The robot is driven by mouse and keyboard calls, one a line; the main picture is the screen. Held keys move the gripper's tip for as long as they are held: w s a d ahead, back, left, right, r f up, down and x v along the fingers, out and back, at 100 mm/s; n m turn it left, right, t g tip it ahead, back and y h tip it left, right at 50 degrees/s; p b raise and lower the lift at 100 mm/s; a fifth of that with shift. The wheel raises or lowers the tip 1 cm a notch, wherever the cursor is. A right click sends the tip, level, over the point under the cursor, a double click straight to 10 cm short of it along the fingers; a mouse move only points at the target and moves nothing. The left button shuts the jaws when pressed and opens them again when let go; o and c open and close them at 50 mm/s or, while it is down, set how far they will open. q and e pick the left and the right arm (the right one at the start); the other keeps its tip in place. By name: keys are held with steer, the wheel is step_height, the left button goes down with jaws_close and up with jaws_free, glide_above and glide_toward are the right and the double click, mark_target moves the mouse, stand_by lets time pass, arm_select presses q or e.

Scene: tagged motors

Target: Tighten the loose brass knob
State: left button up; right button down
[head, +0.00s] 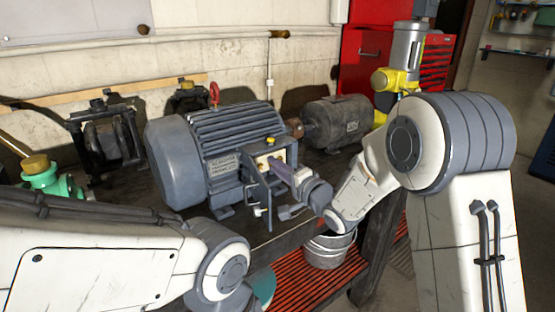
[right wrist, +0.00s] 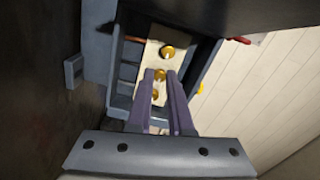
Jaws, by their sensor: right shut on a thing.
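The grey motor (head: 222,150) stands on the workbench with its terminal box open toward me. In the right wrist view a pale plate (right wrist: 150,55) inside the box carries brass knobs in a row. One knob (right wrist: 167,51) stands clear beyond my fingertips. Another knob (right wrist: 160,75) is between the fingertips, and one more (right wrist: 155,95) shows between the fingers. My right gripper (head: 273,163) reaches into the box, its purple-grey fingers shut on the middle knob; it also shows in the right wrist view (right wrist: 160,74). I cannot tell which knob is loose. My left gripper is out of view.
A darker motor (head: 336,122) stands behind right on the bench. A black machine (head: 104,138) and a green part with a brass top (head: 50,182) are at left. A metal bucket (head: 328,250) stands below the bench edge. A red cabinet (head: 362,50) is behind.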

steer(key=c, duration=0.8)
jaws_free()
steer(key=shift+d, duration=0.1)
steer(key=b+v, duration=0.1)
steer(key=v, duration=0.9)
steer(key=shift+s, duration=0.2)
